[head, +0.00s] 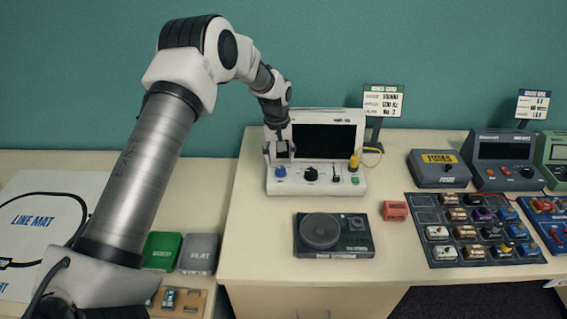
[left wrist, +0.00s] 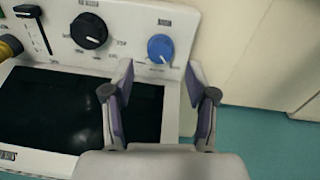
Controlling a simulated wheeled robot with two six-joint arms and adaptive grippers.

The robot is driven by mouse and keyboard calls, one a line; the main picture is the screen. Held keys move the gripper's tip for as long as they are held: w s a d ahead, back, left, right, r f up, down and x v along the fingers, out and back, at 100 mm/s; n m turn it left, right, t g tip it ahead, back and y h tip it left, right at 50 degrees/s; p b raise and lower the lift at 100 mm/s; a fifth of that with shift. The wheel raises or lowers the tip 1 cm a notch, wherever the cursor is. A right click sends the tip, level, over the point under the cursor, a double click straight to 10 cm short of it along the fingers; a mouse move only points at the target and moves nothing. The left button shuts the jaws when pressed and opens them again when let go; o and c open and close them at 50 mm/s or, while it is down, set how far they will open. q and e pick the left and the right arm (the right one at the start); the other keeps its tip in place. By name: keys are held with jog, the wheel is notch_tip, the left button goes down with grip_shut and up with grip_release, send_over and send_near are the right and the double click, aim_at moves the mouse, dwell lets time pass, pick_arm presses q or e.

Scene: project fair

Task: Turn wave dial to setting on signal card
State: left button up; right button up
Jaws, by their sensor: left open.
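The white signal generator (head: 333,120) stands on the table with its dark screen facing me. On its sloped front are a blue knob (head: 281,172) and a black dial (head: 311,174); both also show in the left wrist view, the blue knob (left wrist: 160,48) right of the larger black dial (left wrist: 89,30). I cannot read which is labelled wave. The signal card (head: 382,102) stands on a post behind right; its small print is hard to read. My left gripper (head: 280,155) is open and empty just above the blue knob, its fingers (left wrist: 160,78) pointing toward it.
A yellow plug (head: 354,162) with a cable sits at the generator's right. A dark speaker unit (head: 333,234) and a red block (head: 395,211) lie in front. A parts tray (head: 431,254) and other instruments (head: 506,160) fill the right side.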

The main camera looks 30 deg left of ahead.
aim_at(281, 168)
pick_arm(q)
jog(key=f, duration=0.2)
jog(key=shift+s+f+p, duration=0.3)
jog(key=shift+f+p, duration=0.05)
jog(key=shift+f, duration=0.05)
jog(key=shift+w+f, duration=0.7)
jog(key=shift+f, duration=0.35)
jog(key=shift+s+r, duration=0.15)
jog(key=shift+c, duration=0.4)
jog(key=shift+s+r, duration=0.2)
jog(key=shift+s, duration=0.05)
grip_shut()
